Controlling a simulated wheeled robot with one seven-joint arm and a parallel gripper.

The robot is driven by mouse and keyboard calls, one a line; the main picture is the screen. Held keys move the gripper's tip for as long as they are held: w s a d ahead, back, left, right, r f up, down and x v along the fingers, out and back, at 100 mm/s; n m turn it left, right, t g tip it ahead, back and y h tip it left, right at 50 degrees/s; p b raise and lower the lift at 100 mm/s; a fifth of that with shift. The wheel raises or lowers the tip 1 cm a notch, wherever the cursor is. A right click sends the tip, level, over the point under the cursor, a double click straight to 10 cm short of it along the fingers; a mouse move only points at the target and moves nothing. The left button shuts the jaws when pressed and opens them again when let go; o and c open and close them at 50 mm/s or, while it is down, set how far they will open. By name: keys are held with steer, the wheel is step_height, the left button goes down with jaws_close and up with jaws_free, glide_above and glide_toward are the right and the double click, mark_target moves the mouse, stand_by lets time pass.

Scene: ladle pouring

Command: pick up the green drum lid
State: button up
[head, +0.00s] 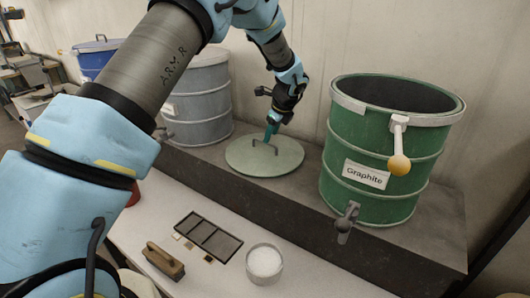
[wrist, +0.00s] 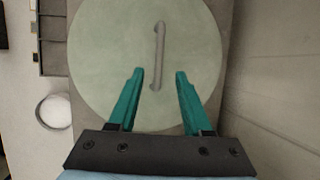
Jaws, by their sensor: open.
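The green drum lid (head: 252,160) is a pale green disc lying flat on the dark ledge, with a grey bar handle (head: 265,146) on top. In the wrist view the lid (wrist: 105,45) fills the upper middle, and its handle (wrist: 159,55) runs lengthwise up the picture. My gripper (head: 268,138) is over the lid near the handle. In the wrist view my gripper (wrist: 159,72) is open, one teal finger on each side of the handle's lower end. Nothing is between the fingers but the handle's end in line of sight; I cannot tell the height gap.
A green drum labelled Graphite (head: 385,150), open at the top, stands right of the lid on the ledge (head: 305,200). A grey drum (head: 197,105) and a blue drum (head: 88,62) stand left. A white bowl (head: 264,264), a brush (head: 163,262) and a dark tray (head: 208,238) lie in front.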

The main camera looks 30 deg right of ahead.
mark_target(265, 148)
steer(key=p+x, duration=0.1)
steer(key=x, duration=0.2)
steer(key=p+x, duration=0.1)
steer(key=x, duration=0.1)
steer(key=shift+w+a+p, duration=0.25)
steer(key=shift+w+p, duration=0.1)
steer(key=shift+w, duration=0.05)
steer(key=shift+w+f, duration=0.2)
steer(key=shift+f, duration=0.35)
steer(key=shift+c, duration=0.4)
jaws_close()
steer(key=shift+r, duration=0.1)
